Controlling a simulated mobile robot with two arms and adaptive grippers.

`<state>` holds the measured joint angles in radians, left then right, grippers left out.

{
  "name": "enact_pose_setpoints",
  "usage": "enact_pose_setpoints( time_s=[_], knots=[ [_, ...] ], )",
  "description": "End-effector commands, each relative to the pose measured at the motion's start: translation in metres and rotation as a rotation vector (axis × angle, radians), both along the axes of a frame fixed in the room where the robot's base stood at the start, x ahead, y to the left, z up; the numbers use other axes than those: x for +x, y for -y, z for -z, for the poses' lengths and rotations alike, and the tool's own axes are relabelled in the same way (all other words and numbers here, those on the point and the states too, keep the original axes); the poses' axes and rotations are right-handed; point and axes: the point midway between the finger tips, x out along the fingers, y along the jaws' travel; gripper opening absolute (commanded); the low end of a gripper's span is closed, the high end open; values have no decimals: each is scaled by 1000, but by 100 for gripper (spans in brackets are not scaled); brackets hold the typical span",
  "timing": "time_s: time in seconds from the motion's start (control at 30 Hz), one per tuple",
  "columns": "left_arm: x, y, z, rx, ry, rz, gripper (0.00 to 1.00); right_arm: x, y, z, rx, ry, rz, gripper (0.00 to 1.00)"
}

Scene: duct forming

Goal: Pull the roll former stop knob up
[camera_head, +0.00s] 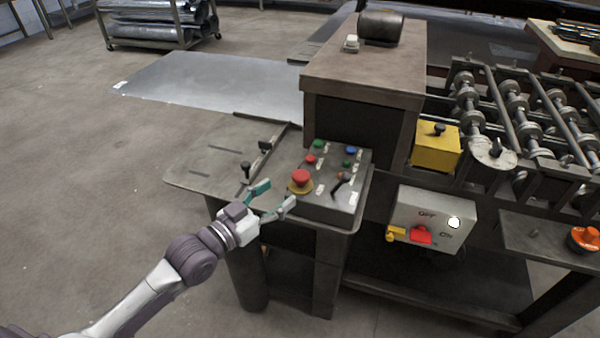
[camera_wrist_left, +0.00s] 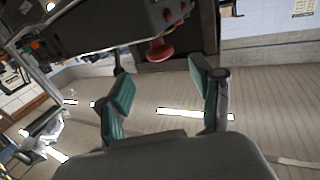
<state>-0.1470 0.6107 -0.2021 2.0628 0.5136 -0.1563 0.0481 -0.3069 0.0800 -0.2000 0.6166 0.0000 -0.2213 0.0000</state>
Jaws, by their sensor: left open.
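The stop knob (camera_head: 301,177) is a red mushroom head on a yellow base. It stands on the sloped top of the dark control box (camera_head: 325,205), near its left edge. My left gripper (camera_head: 276,197) is open and empty, just left of and in front of the knob. Its teal-padded fingers are apart and point toward the control box. In the left wrist view the red knob (camera_wrist_left: 160,50) shows beyond and between the fingertips (camera_wrist_left: 163,85), not touching them. My right gripper is in neither view.
Small green, red and blue buttons (camera_head: 350,150) and a lever (camera_head: 338,187) sit beside the knob. Another black-knobbed lever (camera_head: 246,170) rises from the table (camera_head: 205,165) on the left. A grey OFF/ON box (camera_head: 430,208) and rollers (camera_head: 515,105) stand to the right.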

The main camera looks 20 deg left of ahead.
Motion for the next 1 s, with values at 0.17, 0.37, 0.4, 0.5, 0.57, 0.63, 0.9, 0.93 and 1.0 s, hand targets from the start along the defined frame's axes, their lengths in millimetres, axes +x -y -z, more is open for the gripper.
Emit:
enact_pose_setpoints(
  time_s=[0.17, 0.37, 0.4, 0.5, 0.57, 0.63, 0.9, 0.93, 1.0],
  knots=[
    [37, 17, -3, -3, 3, 0, 66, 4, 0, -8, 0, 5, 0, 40],
    [65, 29, -1, 0, 1, -1, 66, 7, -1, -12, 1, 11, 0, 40],
    [68, 31, -1, 0, 1, 0, 66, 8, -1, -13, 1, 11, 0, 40],
    [74, 34, 0, 0, 0, 0, 66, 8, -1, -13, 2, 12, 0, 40],
    [76, 35, 0, 0, 0, 0, 66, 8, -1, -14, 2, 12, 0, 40],
    [77, 35, 0, 0, 0, 0, 66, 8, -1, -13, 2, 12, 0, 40],
    [77, 35, 0, 0, 0, 0, 56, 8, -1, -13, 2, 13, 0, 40],
    [77, 35, 0, 0, 0, 0, 51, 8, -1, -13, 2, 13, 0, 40],
    [77, 35, 0, 0, 0, 0, 39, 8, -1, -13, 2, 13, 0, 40]
  ],
)
